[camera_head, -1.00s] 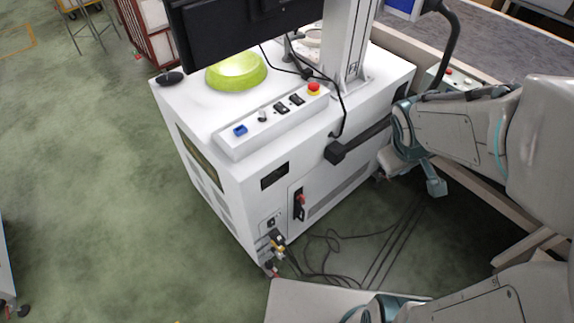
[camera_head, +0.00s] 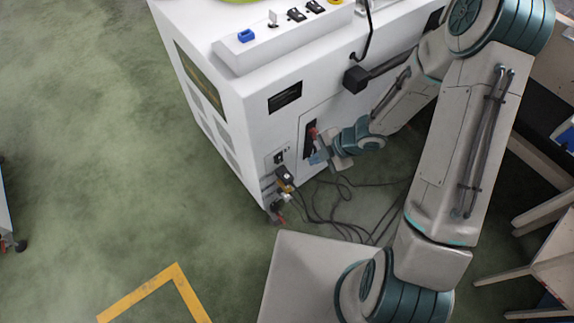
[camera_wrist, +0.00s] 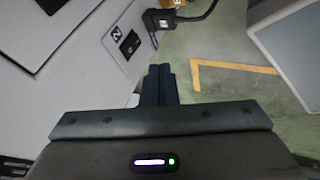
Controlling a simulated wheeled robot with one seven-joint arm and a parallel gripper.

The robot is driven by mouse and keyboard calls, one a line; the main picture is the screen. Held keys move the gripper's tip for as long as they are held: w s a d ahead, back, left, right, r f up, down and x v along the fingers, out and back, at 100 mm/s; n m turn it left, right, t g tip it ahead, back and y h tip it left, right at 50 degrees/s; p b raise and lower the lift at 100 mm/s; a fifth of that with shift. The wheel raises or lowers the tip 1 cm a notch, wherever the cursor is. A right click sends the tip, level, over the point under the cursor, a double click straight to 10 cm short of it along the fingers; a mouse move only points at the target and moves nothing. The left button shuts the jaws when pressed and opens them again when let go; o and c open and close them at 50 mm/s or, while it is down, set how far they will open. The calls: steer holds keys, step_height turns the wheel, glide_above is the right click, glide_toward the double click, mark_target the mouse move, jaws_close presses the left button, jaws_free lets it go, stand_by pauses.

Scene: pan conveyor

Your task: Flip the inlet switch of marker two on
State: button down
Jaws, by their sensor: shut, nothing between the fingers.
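The white marker cabinet (camera_head: 255,135) stands at the centre of the head view. Low on its front is a small black rocker switch (camera_head: 279,157), just above a plugged-in black connector (camera_head: 284,174). In the wrist view the black switch (camera_wrist: 130,44) sits beside a label with the number 2 (camera_wrist: 116,33), and the plug (camera_wrist: 158,19) is near it. I cannot tell the rocker's position. My gripper (camera_head: 318,158) is shut and empty, right of the switch in the head view. In the wrist view its fingertips (camera_wrist: 160,70) are apart from the switch.
A red-handled switch (camera_head: 312,133) is on the front just above my gripper. Black cables (camera_head: 340,205) lie on the floor beside the cabinet. A control strip (camera_head: 285,35) runs along its top edge. Open green floor (camera_head: 110,190) lies to the left, with a yellow line (camera_head: 150,290).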

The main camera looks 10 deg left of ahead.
mark_target(280, 159)
steer(key=shift+s+a+f, duration=0.15)
steer(key=shift+s, duration=0.05)
steer(key=b+x, duration=0.2)
steer(key=x, duration=0.1)
steer(key=w+a+b+x, duration=0.1)
steer(key=x, duration=0.3)
steer(key=r+b+x, duration=0.1)
steer(key=b+x, duration=0.1)
steer(key=x, duration=0.2)
steer(key=shift+w+a+f+b, duration=0.2)
steer(key=shift+w+a+b, duration=0.05)
steer(key=shift+a+b, duration=0.05)
steer(key=shift+w+a+f, duration=0.1)
steer(key=shift+w+a, duration=0.35)
steer(key=shift+a, duration=0.1)
